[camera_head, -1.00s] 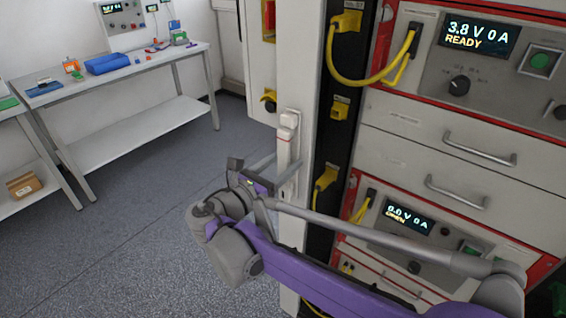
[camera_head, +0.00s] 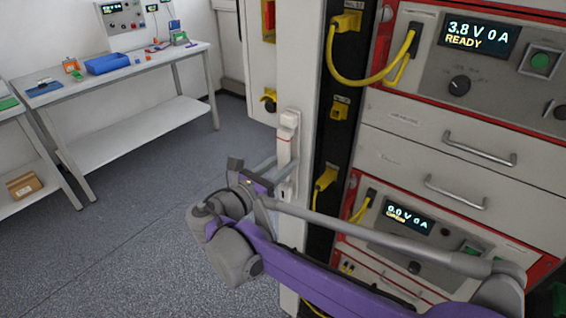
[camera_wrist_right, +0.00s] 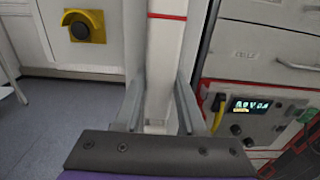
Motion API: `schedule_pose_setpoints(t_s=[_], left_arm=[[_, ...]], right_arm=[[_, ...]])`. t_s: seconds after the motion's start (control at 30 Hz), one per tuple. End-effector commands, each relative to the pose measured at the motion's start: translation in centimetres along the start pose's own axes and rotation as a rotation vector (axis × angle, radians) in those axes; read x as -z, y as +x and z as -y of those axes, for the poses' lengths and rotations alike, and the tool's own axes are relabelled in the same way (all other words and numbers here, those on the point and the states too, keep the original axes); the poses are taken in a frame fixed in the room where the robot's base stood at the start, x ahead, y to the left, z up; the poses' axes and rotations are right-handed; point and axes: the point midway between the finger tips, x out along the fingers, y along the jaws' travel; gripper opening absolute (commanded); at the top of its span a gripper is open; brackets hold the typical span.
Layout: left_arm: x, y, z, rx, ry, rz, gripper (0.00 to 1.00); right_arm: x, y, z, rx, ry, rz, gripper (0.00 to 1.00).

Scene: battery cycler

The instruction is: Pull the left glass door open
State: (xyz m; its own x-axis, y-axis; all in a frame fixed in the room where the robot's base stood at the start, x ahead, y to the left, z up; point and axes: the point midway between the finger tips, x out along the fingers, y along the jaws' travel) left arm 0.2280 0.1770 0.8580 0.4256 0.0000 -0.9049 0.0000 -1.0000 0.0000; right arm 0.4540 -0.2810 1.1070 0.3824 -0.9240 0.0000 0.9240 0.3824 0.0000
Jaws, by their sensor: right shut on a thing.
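A white upright handle (camera_head: 289,150) is on the tall white upright (camera_head: 298,70) at the left side of the battery cycler. It also shows in the right wrist view (camera_wrist_right: 165,45) as a pale bar with a red band across it. I cannot make out a glass pane, and how far the door stands open is hard to tell. My left gripper is not in view.
The cycler rack has drawers with metal handles (camera_head: 480,149), yellow cables (camera_head: 350,80) and a lit display (camera_head: 478,36). A workbench (camera_head: 130,68) with a blue bin (camera_head: 107,63) stands at the back left. The grey floor (camera_head: 150,215) left of the upright is clear.

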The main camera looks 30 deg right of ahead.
Motion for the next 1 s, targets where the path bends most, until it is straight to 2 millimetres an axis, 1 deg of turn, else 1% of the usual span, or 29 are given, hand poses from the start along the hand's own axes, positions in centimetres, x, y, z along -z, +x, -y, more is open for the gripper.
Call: schedule_pose_setpoints(t_s=[0.57,0.63,0.77,0.9,1.0], left_arm=[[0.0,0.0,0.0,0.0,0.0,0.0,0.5],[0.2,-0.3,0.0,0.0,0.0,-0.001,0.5],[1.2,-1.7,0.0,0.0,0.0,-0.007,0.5],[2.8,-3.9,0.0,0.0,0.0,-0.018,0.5],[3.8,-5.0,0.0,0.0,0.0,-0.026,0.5]], right_arm=[[0.0,0.0,0.0,0.0,0.0,-0.001,0.0],[-0.1,-0.1,0.0,0.0,0.001,-0.012,0.0],[-0.8,-0.7,0.0,-0.001,0.003,-0.089,0.0],[-1.5,-1.7,-0.1,0.0,0.005,-0.231,0.0],[-1.9,-2.4,-0.1,0.0,0.004,-0.327,0.0]])
